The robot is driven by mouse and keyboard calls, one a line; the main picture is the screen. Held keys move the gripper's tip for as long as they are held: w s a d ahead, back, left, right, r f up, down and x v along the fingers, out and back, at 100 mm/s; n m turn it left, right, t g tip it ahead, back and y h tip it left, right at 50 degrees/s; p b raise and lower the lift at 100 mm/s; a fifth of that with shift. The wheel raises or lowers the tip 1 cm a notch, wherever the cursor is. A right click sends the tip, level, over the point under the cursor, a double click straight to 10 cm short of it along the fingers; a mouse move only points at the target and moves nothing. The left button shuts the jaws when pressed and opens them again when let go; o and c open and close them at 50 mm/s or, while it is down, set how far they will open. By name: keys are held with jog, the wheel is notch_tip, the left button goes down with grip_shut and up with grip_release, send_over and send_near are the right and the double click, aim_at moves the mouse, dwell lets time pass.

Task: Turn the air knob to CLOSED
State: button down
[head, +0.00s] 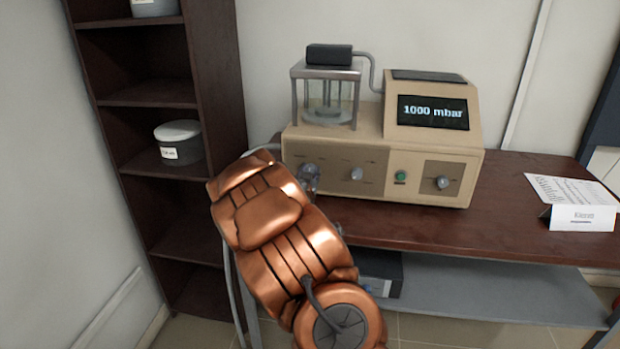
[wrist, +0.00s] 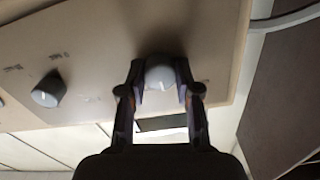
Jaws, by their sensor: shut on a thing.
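The tan device (head: 385,195) stands on the table with a row of knobs on its front panel. My gripper (head: 310,180) is at the leftmost knob, which is mostly hidden by the gripper in the head view. In the wrist view my gripper (wrist: 160,97) has its two fingers shut on either side of this round grey knob (wrist: 160,73). A pale mark shows on the knob's face. I cannot read the panel labels, so I cannot tell from lettering which knob is the air knob. The display (head: 432,112) reads 1000 mbar.
A middle knob (head: 356,173), a green button (head: 400,176) and a right knob (head: 443,182) are on the same panel. A glass chamber (head: 330,100) stands on top. A dark shelf (head: 225,80) is at left. The tabletop (head: 500,220) is clear right of the device, before the papers.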

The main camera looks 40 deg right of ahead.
jog(key=shift+f+n+b, duration=0.1)
jog(key=shift+n+b, duration=0.9)
jog(key=shift+n, duration=3.3)
jog(key=c, duration=0.8)
grip_release()
jog(key=v, duration=0.7)
jog(key=shift+a, duration=0.25)
